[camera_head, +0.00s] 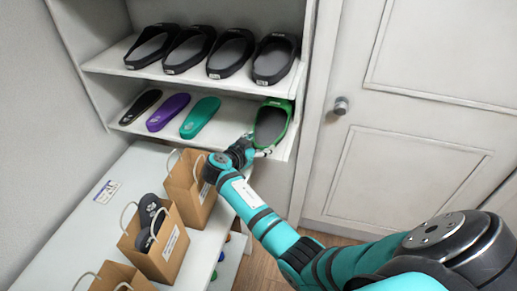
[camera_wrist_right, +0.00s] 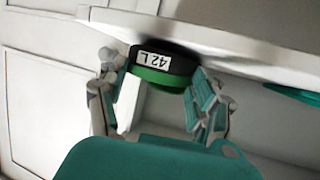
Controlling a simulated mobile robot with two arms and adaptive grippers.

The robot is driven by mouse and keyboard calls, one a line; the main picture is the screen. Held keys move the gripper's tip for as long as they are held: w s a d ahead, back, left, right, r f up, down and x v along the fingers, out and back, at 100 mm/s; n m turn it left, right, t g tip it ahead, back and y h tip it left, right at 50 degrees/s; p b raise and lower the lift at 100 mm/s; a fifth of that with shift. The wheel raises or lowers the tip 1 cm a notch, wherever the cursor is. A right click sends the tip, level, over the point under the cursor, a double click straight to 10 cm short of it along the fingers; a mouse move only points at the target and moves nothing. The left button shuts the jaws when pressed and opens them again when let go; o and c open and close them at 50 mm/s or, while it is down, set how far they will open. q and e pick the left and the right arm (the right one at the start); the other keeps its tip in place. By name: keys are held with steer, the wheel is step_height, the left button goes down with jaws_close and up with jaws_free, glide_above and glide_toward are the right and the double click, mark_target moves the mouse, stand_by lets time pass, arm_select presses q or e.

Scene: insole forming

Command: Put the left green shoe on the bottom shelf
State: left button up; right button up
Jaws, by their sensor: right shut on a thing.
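The green shoe (camera_head: 270,126) is a green-rimmed slipper with a dark inside. It is at the right end of the bottom shelf (camera_head: 238,112), level with the shelf surface. My right gripper (camera_head: 258,149) is shut on its near end. In the right wrist view the gripper (camera_wrist_right: 160,95) has its fingers on both sides of the shoe's end (camera_wrist_right: 165,78), which bears a "42 L" label. The shoe looks to be at the shelf edge; whether it rests on the shelf I cannot tell. My left gripper is not in view.
Black, purple (camera_head: 168,112) and teal (camera_head: 200,117) insoles lie left of the shoe. Several black slippers (camera_head: 230,53) stand on the shelf above. Paper bags (camera_head: 160,250) stand on the white table (camera_head: 95,225). A cabinet door with a knob (camera_head: 341,105) is at the right.

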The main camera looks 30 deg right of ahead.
steer(key=shift+f, duration=0.25)
steer(key=o, duration=1.7)
steer(key=shift+c, duration=0.2)
steer(key=shift+s+a+r, duration=0.15)
steer(key=shift+a+r, duration=0.05)
steer(key=shift+a, duration=0.3)
steer(key=p+v, duration=0.2)
steer(key=v, duration=0.9)
steer(key=shift+s+d+f, duration=0.1)
steer(key=shift+s+d, duration=0.05)
